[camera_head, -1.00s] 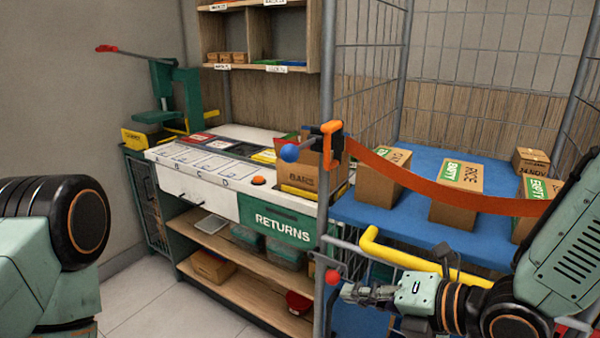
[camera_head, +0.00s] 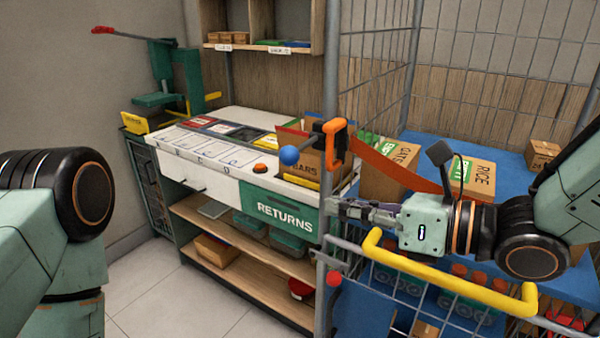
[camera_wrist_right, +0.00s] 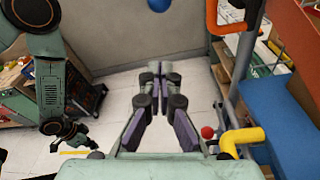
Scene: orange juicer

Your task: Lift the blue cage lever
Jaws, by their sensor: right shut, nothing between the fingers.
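The blue ball knob of the cage lever (camera_head: 289,156) sticks out to the left of the cage's front post, by an orange latch (camera_head: 335,143). Its lower part shows at the top edge of the right wrist view (camera_wrist_right: 159,4). My right gripper (camera_head: 332,207) is shut and empty, pointing left at the cage post, below and to the right of the blue knob and apart from it. In the right wrist view its fingertips (camera_wrist_right: 157,68) are together, with the blue knob beyond and above them.
A yellow handle bar (camera_head: 450,270) runs below my right forearm. A red ball knob (camera_head: 334,278) sits low on the cage post. An orange strap (camera_head: 395,168) crosses boxes on the blue shelf. A returns counter (camera_head: 285,214) stands left of the cage.

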